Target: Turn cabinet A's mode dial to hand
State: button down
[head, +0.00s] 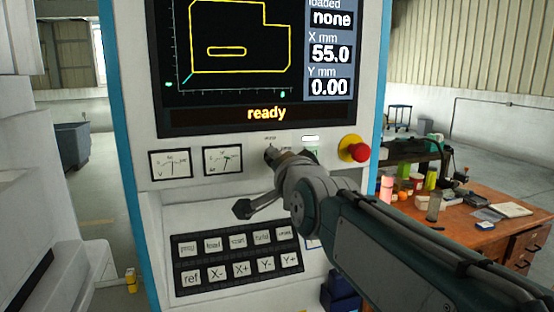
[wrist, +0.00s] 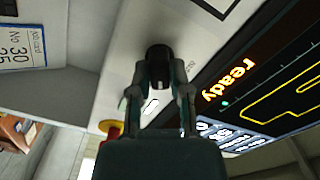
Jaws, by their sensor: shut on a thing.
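The cabinet (head: 150,130) is pale with blue edges and a lit screen; I see no letter on it. Its black mode dial (head: 269,153) sits on the panel below the screen, right of two meters. In the head view my gripper (head: 284,158) reaches it from the right and hides part of it. In the wrist view the dial (wrist: 159,58) stands between the fingertips of my gripper (wrist: 158,82), which are shut on it. A small word above the dial is too small to read, so its setting is unclear.
A red emergency button (head: 353,148) on a yellow base is close right of my gripper. The screen (head: 235,60) reads "ready". A cluttered wooden desk (head: 470,238) stands behind at the right.

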jog(key=shift+f+m, duration=0.15)
jog(key=shift+m, duration=0.95)
jog(key=shift+w, duration=0.1)
jog(key=c, duration=0.7)
grip_release()
jog(key=shift+c, duration=0.2)
jog(key=shift+o, duration=0.8)
jog(key=shift+w+a, duration=0.1)
jog(key=shift+a, duration=0.05)
jog(key=v, duration=0.7)
jog(key=shift+s, duration=0.25)
